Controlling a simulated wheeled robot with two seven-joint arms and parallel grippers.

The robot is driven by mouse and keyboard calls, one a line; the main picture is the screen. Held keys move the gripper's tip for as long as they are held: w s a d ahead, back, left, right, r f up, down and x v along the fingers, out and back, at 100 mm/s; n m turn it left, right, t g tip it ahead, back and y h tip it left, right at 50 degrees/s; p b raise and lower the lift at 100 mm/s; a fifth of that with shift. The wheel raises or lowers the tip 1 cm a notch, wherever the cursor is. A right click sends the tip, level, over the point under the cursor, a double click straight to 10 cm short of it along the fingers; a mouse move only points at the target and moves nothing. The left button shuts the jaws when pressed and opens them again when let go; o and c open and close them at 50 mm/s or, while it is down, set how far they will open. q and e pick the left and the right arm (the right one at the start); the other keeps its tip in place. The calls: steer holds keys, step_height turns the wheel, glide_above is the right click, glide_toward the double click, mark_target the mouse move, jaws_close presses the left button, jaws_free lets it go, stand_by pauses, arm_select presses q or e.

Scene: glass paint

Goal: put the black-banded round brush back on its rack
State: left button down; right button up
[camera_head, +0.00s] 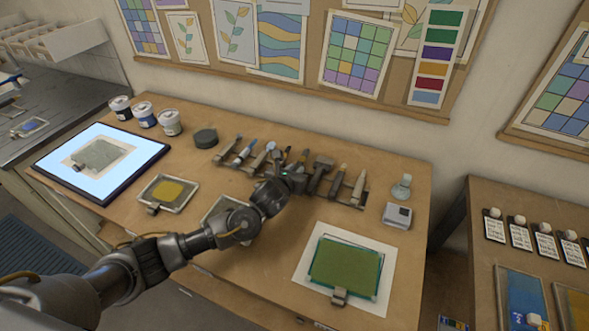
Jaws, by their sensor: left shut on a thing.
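My left gripper (293,173) is at the middle of the brush rack (350,203), over its near side. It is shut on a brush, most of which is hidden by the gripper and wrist. The black band cannot be made out at this size. Several other brushes lie along the rack on both sides of the gripper, pointing away from me. I cannot tell whether the held brush touches the rack. My right gripper is not in view.
A green glass panel (345,268) lies on white paper at the front right. Paint jars (169,122), a dark round tin (205,138) and a small glass bottle (401,187) stand around the rack.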

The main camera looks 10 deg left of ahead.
arm_select(q)
steer(key=shift+f, duration=0.3)
stand_by(0.6)
steer(key=c, duration=1.2)
jaws_free()
steer(key=v, duration=0.9)
steer(key=shift+b, duration=0.4)
steer(key=shift+v, duration=0.9)
